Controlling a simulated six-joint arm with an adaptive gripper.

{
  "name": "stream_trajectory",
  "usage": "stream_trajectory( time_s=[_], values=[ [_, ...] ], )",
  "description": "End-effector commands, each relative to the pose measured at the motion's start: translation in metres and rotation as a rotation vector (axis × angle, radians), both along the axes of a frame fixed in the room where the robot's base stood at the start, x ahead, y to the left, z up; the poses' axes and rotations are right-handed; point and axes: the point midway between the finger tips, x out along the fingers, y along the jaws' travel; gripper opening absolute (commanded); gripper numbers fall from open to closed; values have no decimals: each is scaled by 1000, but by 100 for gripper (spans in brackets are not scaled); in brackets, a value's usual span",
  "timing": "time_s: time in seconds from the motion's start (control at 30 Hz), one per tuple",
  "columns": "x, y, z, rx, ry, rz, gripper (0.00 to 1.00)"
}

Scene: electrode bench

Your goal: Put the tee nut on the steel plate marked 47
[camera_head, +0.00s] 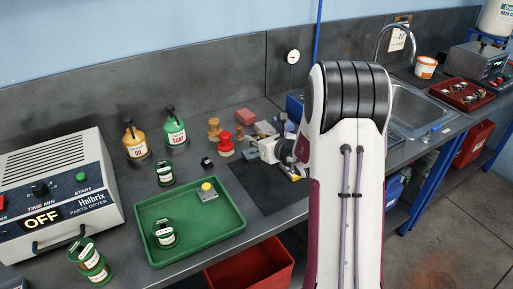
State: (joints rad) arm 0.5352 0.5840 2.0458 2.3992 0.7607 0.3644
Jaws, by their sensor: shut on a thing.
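My gripper (286,148) shows only in part at the left edge of my arm, low over the bench beyond the dark mat. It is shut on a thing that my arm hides. I cannot make out the tee nut anywhere in this view. I cannot make out a steel plate marked 47 either; the bench behind my arm is hidden.
A dark mat (262,192) lies left of my arm. A green tray (226,231) holds a jar and a yellow-topped block. Red and brown spools (225,145) stand behind the mat. A parts dryer (55,190) is at left, a sink (425,108) at right.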

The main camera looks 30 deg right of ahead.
Motion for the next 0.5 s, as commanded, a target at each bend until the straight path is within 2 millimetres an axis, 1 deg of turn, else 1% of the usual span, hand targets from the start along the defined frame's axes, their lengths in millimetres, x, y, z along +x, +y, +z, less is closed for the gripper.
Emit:
stream_trajectory(
  time_s=[0.13, 0.23, 0.5],
  values=[
    [0, 0, 0, 0, 0, 0, 0],
    [0, 0, -3, 1, 1, 0, 0],
    [0, 0, -27, 2, 2, -1, 0]
  ],
)
